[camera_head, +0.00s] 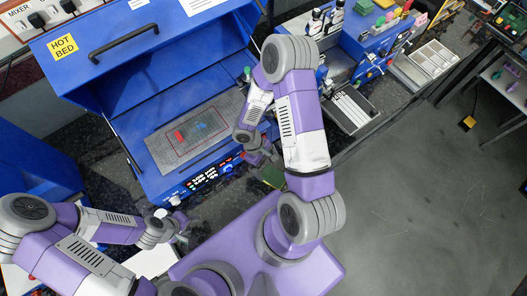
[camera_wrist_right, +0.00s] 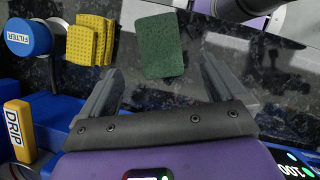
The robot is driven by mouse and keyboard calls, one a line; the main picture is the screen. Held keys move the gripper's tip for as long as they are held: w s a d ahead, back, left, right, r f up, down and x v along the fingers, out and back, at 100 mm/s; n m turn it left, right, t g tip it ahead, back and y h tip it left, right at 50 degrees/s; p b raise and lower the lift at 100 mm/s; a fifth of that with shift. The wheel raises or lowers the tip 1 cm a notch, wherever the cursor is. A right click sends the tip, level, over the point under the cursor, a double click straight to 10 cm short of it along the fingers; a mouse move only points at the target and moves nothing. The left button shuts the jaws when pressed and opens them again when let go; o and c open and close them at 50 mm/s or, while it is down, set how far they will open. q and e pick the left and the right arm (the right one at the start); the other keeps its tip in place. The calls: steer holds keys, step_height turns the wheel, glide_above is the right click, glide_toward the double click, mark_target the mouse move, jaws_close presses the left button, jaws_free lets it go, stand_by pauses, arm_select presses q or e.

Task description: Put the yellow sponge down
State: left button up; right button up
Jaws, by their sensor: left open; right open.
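A yellow waffle-textured piece (camera_wrist_right: 90,40), which looks like the sponge or a folded cloth, lies on the dark speckled counter in the right wrist view, left of my right gripper's fingers. A green rough pad (camera_wrist_right: 161,46) lies on the counter ahead of the gap between those fingers; whether it has a yellow side underneath is hidden. My right gripper (camera_wrist_right: 160,72) is open, with nothing held between its fingers. In the head view it shows small (camera_head: 264,157) above the counter, in front of the hot bed. My left gripper (camera_head: 182,221) is open and empty at lower left.

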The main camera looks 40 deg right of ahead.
steer(key=a+m+t+y, duration=0.1)
steer(key=a+m+y, duration=0.1)
steer(key=a, duration=0.3)
steer(key=a+f+m+t+y, duration=0.1)
steer(key=a+m+y, duration=0.1)
steer(key=a, duration=0.3)
steer(key=s+a+m+t+y, duration=0.1)
steer(key=a+m+y, duration=0.1)
steer(key=a, duration=0.3)
steer(key=shift+f+t, duration=0.3)
steer(key=shift+t, duration=0.1)
steer(key=shift+w+d+f+m+t, duration=0.2)
steer(key=shift+d+f+m+t, duration=0.15)
steer(key=shift+t, duration=0.15)
steer(key=shift+s, duration=0.15)
